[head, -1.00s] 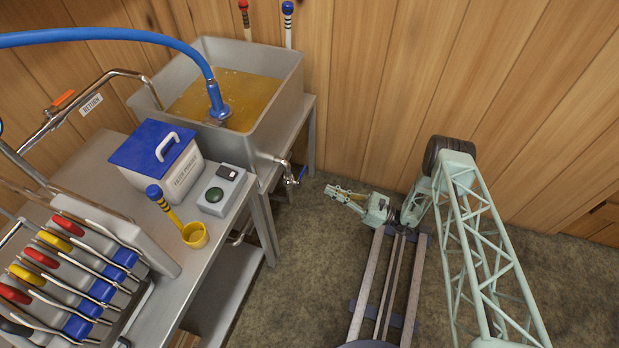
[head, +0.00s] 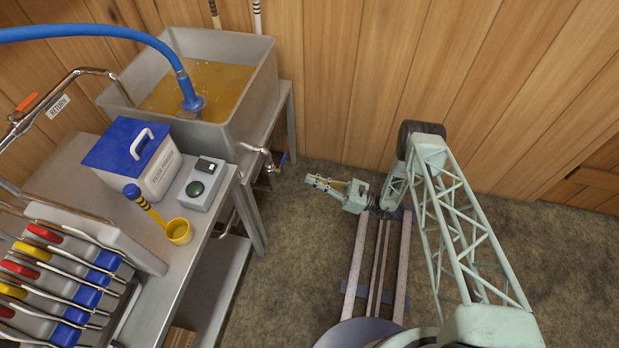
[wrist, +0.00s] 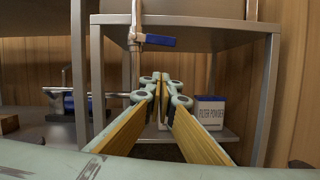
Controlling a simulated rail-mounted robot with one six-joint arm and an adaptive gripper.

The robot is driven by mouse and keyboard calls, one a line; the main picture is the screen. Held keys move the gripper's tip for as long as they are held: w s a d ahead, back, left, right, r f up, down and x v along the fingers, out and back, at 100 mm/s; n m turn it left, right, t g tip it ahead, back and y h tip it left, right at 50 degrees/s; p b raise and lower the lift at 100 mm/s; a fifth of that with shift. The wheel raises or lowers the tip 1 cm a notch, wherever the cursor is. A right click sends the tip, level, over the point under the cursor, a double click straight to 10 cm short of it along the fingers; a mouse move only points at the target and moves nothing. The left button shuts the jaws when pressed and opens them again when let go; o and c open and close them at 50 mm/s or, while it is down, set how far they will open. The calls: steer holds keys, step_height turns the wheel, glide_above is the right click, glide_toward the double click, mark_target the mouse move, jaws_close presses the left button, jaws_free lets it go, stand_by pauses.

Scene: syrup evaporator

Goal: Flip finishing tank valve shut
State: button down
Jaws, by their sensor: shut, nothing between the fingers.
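The finishing tank (head: 262,95) is a grey steel pan of amber syrup on a stand at the back left in the head view. Its valve (head: 267,157) is on a spout at the tank's near right side and has a blue lever handle (head: 284,159). In the wrist view the blue lever (wrist: 160,40) lies about level, pointing right from the metal spout (wrist: 136,38). My gripper (head: 310,179) is to the right of the valve and apart from it. In the wrist view my gripper (wrist: 161,78) is shut and empty, its tips appearing below the lever.
A steel table (head: 160,285) at left holds a blue-lidded filter powder box (head: 140,165), a button box (head: 200,185) and a yellow cup (head: 180,231). Stand legs (wrist: 264,100) flank the wrist view; another filter powder box (wrist: 208,112) sits on the lower shelf. The floor at right is clear.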

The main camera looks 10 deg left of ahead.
mark_target(283, 163)
steer(key=w+a+r+b, duration=0.1)
steer(key=a+r+b, duration=0.1)
steer(key=a+r, duration=0.4)
steer(key=shift+a, duration=1.35)
steer(key=shift+w+r, duration=0.1)
